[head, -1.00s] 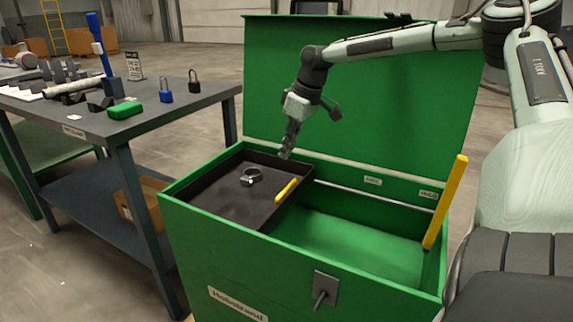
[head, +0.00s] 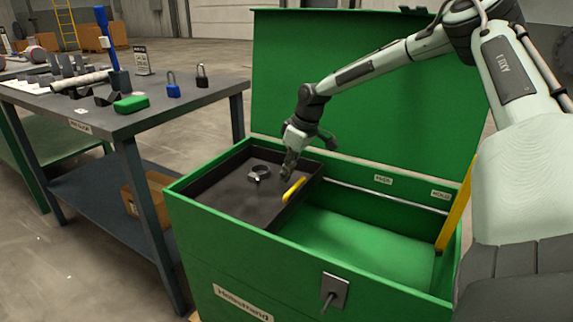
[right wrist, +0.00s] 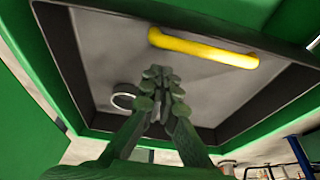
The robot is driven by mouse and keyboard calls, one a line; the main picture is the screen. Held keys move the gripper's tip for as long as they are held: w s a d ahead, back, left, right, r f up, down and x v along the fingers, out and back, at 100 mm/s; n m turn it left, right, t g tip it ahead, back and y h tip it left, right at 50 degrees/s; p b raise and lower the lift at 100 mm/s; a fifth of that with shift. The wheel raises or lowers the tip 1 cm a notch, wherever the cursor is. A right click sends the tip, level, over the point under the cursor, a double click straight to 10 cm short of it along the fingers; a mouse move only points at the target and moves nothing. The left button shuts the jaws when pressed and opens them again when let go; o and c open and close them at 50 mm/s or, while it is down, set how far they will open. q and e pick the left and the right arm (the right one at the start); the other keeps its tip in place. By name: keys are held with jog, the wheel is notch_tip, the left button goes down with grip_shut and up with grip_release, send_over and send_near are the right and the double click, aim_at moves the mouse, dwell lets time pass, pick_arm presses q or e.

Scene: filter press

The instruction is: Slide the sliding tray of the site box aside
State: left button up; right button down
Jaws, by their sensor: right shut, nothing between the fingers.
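The green site box (head: 215,230) stands with its lid (head: 370,95) raised. Its dark sliding tray (head: 215,197) sits at the left end of the box; the green floor to its right is uncovered. The tray has a yellow handle (head: 293,189) near its right side and holds a grey ring-shaped clamp (head: 259,173). The handle also shows in the right wrist view (right wrist: 203,48). My right gripper (head: 286,176) is shut and empty, just above the tray beside the handle. Whether it touches the handle I cannot tell. My left gripper is not in view.
A yellow bar (head: 456,210) stands upright at the box's right end. A hasp (head: 334,290) is on the box front. Left of the box is a workbench (head: 150,118) with a blue padlock (head: 172,86), a black padlock (head: 202,77) and a green case (head: 131,104).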

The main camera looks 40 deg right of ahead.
jog(key=shift+s+d+r, duration=0.2)
jog(key=shift+s+r, duration=0.35)
jog(key=shift+s, duration=0.35)
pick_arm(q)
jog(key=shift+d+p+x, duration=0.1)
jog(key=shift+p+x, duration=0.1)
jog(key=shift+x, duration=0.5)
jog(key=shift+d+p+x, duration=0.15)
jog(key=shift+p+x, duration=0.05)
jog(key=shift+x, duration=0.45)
pick_arm(e)
jog(key=shift+s+d+f, duration=0.1)
jog(key=shift+s+d, duration=0.1)
jog(key=shift+s, duration=0.4)
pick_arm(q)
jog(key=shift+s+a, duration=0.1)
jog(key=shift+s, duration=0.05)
